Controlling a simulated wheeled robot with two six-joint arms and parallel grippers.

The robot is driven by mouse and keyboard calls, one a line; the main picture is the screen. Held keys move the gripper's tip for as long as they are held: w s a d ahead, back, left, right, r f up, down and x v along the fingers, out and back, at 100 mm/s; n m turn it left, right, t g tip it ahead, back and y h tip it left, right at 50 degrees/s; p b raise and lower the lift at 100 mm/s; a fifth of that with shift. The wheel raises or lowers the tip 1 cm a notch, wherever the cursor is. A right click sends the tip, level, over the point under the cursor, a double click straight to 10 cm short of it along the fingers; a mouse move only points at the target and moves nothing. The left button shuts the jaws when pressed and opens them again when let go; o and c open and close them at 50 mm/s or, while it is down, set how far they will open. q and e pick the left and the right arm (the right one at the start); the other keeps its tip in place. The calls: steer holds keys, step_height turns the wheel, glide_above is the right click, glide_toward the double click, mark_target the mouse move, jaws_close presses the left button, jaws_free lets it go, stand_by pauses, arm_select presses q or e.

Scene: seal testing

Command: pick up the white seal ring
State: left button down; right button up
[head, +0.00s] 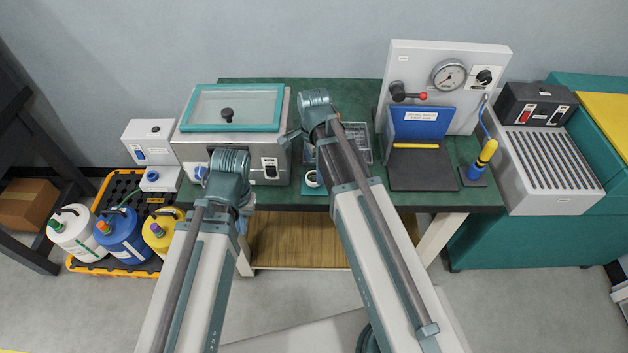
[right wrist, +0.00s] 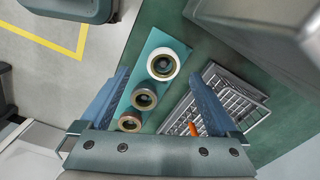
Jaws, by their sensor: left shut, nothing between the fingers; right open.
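The white seal ring (right wrist: 163,64) lies at the far end of a narrow teal strip (right wrist: 156,41) on the green bench, in the right wrist view. It also shows beside my right arm in the head view (head: 313,179). A brown ring (right wrist: 143,96) and a reddish-brown ring (right wrist: 130,121) lie in line with it on the strip. My right gripper (right wrist: 158,76) is open above the strip, its fingers on either side of the row, with nothing held. My left gripper (head: 244,208) is shut and empty at the bench's front edge, partly hidden by its own arm.
A wire basket (right wrist: 232,92) with an orange item (right wrist: 193,129) stands close to the right finger. A lidded teal-and-steel chamber (head: 236,104) stands left on the bench, and a gauge press (head: 440,75) right.

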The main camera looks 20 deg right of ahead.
mark_target(314, 179)
steer(key=f+b, duration=0.4)
steer(key=f, duration=0.1)
steer(key=shift+w+d, duration=0.15)
steer(key=shift+w, duration=0.15)
arm_select(q)
step_height(314, 179, down, 5)
steer(key=shift+r, duration=0.2)
arm_select(e)
steer(key=shift+r, duration=0.15)
steer(key=c, duration=1.5)
